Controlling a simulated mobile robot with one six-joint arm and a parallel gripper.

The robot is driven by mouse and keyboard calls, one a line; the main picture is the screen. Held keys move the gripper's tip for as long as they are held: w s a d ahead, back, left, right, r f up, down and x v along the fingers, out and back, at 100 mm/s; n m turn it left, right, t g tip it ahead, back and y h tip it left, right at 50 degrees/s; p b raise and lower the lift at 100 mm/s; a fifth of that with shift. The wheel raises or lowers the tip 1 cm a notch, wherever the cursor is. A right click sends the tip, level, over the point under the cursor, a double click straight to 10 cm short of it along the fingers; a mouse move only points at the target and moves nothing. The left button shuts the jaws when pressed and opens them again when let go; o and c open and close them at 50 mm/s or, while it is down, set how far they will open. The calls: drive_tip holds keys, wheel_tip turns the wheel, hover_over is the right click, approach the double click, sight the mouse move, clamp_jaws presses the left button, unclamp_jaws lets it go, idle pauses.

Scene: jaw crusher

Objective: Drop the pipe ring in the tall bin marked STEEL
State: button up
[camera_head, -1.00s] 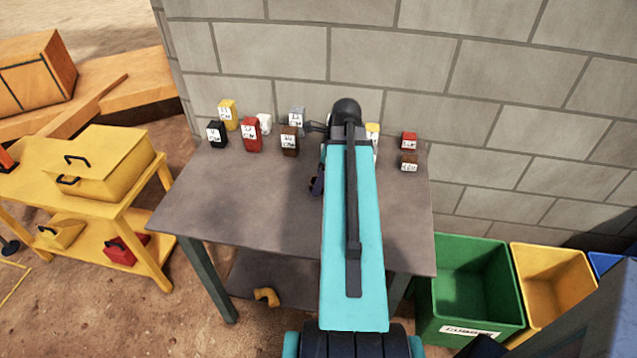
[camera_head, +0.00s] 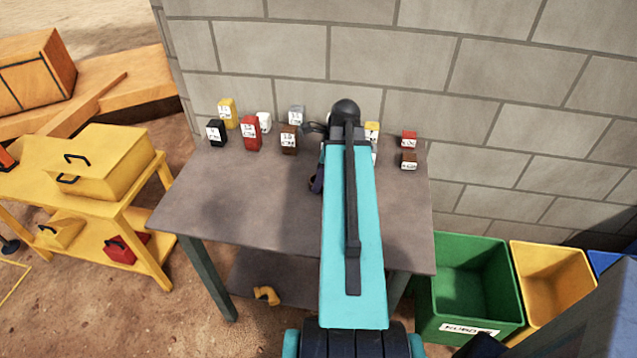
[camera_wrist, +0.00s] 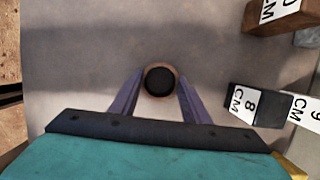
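A small round ring with a brownish rim and dark centre, seemingly the pipe ring (camera_wrist: 159,96), shows in the wrist view over the grey table top. My gripper (camera_wrist: 160,82) has its two purple fingers on either side of it, with the tips close against its sides. I cannot tell whether they press on it or whether it is off the table. In the head view my gripper (camera_head: 316,182) is low over the table, mostly hidden by my arm. No bin label reading STEEL is visible.
Labelled blocks, including a red one (camera_head: 250,133), stand along the back of the grey table (camera_head: 240,205) by a block wall. At right are a green bin (camera_head: 468,290), its label seemingly RUBBER, a yellow bin (camera_head: 552,285) and part of a blue one. A yellow cart (camera_head: 140,205) stands left.

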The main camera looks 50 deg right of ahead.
drive_tip(key=shift+c, duration=0.8)
drive_tip(key=shift+r, duration=0.15)
